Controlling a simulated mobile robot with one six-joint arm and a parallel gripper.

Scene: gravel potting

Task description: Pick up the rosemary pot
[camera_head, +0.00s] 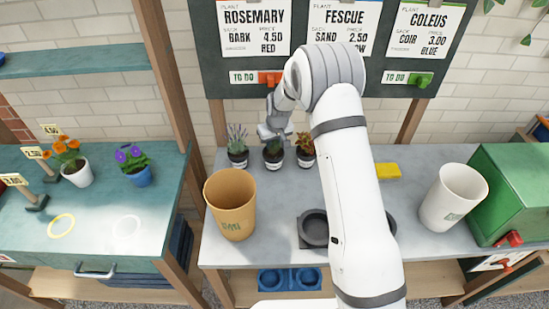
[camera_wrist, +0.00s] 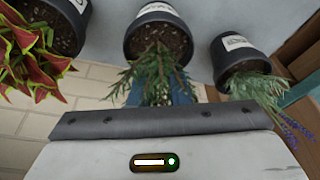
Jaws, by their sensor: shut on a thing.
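The rosemary pot (camera_head: 273,161) is a small dark pot with a white label and needle-like green leaves. It is the middle one of three small pots at the back of the grey bench. My gripper (camera_head: 273,133) is over it, shut on it from above. In the wrist view the rosemary pot (camera_wrist: 158,16) is at top centre, its leaves spreading in front of the blue fingers (camera_wrist: 182,92). The leaves hide the exact contact. I cannot tell whether the pot is clear of the bench.
A lavender pot (camera_head: 238,159) stands close on the left and a coleus pot (camera_head: 306,160) close on the right. A tan pot (camera_head: 231,205) stands front left, a white pot (camera_head: 453,197) and green bin (camera_head: 515,190) at right. A yellow block (camera_head: 387,171) lies behind my arm.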

